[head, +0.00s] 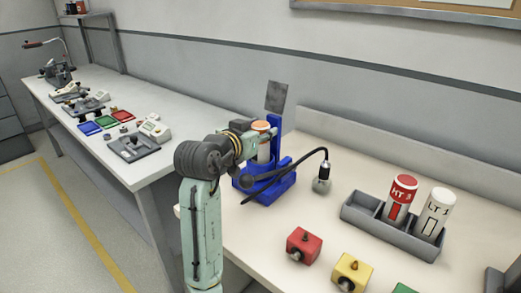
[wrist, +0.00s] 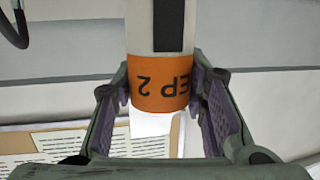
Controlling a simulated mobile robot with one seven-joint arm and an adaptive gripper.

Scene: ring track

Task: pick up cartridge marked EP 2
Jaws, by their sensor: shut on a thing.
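The cartridge marked EP 2 (wrist: 160,95) is white with an orange band, and the lettering reads upside down in the wrist view. A dark stripe runs along its body. My gripper (wrist: 160,82) is shut on it, with one finger on each side of the orange band. In the head view the cartridge (head: 263,153) is upright at the blue stand (head: 272,183), with its orange top showing. My gripper and arm hide part of it. I cannot tell whether its base touches the stand.
A grey tray (head: 375,233) holds a red-banded HT 3 cartridge (head: 400,201) and a white LT 3 cartridge (head: 434,214). A black cable and lamp-like tool (head: 322,178) stand beside the blue stand. Red (head: 303,245) and yellow (head: 352,272) blocks sit at the front.

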